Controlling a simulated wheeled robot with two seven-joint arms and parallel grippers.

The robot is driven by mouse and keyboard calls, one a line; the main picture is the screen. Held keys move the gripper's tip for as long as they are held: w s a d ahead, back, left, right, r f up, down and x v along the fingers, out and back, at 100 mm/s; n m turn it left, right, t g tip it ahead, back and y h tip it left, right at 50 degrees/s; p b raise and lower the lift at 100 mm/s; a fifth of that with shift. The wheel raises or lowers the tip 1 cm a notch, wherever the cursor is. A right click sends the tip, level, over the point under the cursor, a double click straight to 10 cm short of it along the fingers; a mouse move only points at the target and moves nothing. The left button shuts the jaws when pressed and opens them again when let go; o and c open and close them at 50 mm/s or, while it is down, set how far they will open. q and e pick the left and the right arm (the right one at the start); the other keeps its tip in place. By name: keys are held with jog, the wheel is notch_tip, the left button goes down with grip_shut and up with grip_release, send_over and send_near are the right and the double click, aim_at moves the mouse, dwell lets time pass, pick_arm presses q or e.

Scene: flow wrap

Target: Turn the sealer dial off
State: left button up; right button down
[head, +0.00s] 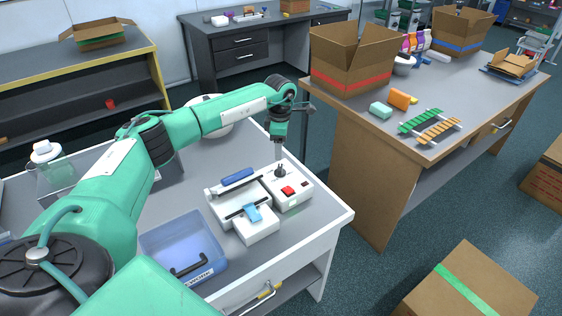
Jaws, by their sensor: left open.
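The white sealer (238,212) sits on the grey table near its right corner, with a blue bar across its back and a light-blue tab in front. Its control box (298,196) on the right carries a red switch and a dark dial (280,171). My left gripper (280,164) reaches down from above with its fingertips at or just above the dial. I cannot tell whether they touch it. The gripper is small here and partly hides the dial, so the dial's setting is not readable. My right gripper is not in view.
A blue translucent bin (160,243) with a black handle stands left of the sealer. A white bowl (217,128) and a clear bottle (48,165) are farther back. To the right, another table holds open cardboard boxes (343,72) and small items.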

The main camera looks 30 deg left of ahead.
aim_at(280, 167)
pick_arm(q)
notch_tip(280, 167, down, 8)
jog(key=shift+w+r+p, duration=0.1)
jog(key=shift+r+p, duration=0.15)
jog(key=shift+p, duration=0.55)
jog(key=shift+f, duration=0.5)
jog(key=c, duration=1)
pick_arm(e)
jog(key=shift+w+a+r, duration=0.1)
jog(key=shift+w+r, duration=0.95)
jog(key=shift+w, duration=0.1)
